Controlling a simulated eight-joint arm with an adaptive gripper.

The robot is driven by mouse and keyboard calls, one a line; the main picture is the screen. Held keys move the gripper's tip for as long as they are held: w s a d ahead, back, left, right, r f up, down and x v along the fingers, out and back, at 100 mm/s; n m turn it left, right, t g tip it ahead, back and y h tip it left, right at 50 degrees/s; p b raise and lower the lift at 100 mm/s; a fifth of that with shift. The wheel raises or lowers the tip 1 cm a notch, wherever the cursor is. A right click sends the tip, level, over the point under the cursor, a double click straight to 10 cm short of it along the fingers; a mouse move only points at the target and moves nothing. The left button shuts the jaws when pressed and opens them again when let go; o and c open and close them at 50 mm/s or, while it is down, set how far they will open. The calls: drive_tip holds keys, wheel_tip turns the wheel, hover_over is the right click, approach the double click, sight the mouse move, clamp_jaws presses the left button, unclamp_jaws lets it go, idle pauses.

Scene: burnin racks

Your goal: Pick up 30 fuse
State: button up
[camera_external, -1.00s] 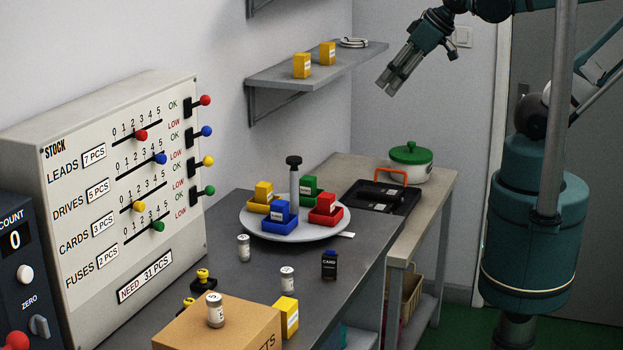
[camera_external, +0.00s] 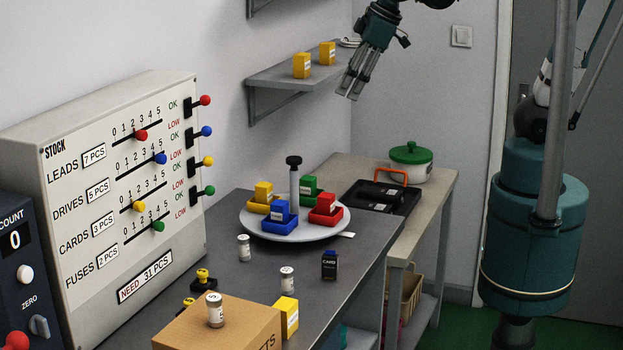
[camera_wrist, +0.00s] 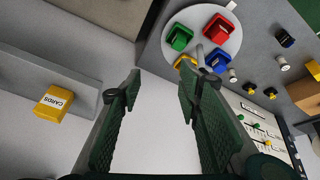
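Several small pale cylinders with metal ends look like fuses; their print is too small to read. One cylinder (camera_external: 244,248) stands on the dark bench near the stock board, a second (camera_external: 287,280) stands further forward, and a third (camera_external: 215,310) stands on the cardboard box. A small pale cylinder (camera_wrist: 232,75) also shows near the turntable in the wrist view. My gripper (camera_external: 350,88) is high in front of the wall shelf, well above and away from the cylinders. In the wrist view its fingers (camera_wrist: 157,115) are wide apart with nothing between them.
A round turntable (camera_external: 250,222) carries coloured bins. The wall shelf (camera_external: 275,80) with yellow boxes is close to my gripper. The stock board (camera_external: 110,190) borders the bench on the left. The cardboard box (camera_external: 235,328), a black card piece (camera_external: 329,264) and a yellow box (camera_external: 286,316) stand in front.

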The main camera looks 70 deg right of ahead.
drive_tip(key=w+a+f+n+g, duration=0.2)
drive_tip(key=w+a+f+n, duration=0.15)
drive_tip(key=w+a, duration=0.4)
drive_tip(key=n+g+h+b, duration=0.1)
drive_tip(key=n+g+b, duration=0.15)
drive_tip(key=n, duration=0.85)
hover_over(242, 238)
drive_tip(key=shift+m+g, duration=0.25)
drive_tip(key=shift+g, duration=0.1)
drive_tip(key=f, duration=2)
drive_tip(key=shift+w+d+f+p, duration=0.1)
drive_tip(key=shift+d+f+p, duration=0.1)
drive_tip(key=shift+f+p, duration=0.15)
drive_tip(key=shift+a+f, duration=0.15)
drive_tip(key=shift+f, duration=0.05)
drive_tip(key=shift+f, duration=0.1)
drive_tip(key=shift+f, duration=1.2)
drive_tip(key=shift+f, duration=0.1)
